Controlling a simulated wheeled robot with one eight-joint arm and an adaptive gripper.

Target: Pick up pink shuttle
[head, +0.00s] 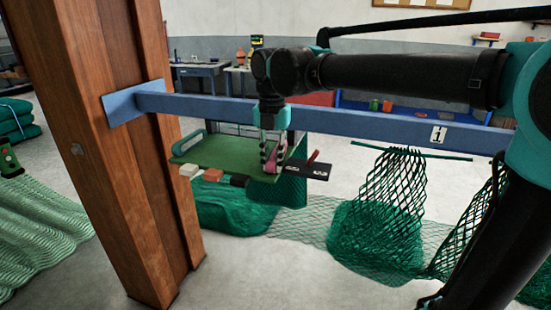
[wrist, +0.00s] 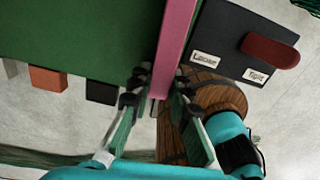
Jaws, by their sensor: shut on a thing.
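The pink shuttle (wrist: 177,40) is a flat pink bar. In the wrist view it runs from the top edge down between the fingers of my gripper (wrist: 153,88), which is shut on it. In the head view the shuttle (head: 278,160) shows as a small pink patch beside my gripper (head: 272,160), over the right end of the green board (head: 215,153). The fingers hide part of it. I cannot tell whether it still touches the board.
A black plate (wrist: 228,38) labelled "Loose" and "Tight" with a red lever (wrist: 271,51) sits right of the shuttle. Orange (wrist: 47,79) and black (wrist: 101,92) blocks line the board's edge. Green nets (head: 375,235) hang right.

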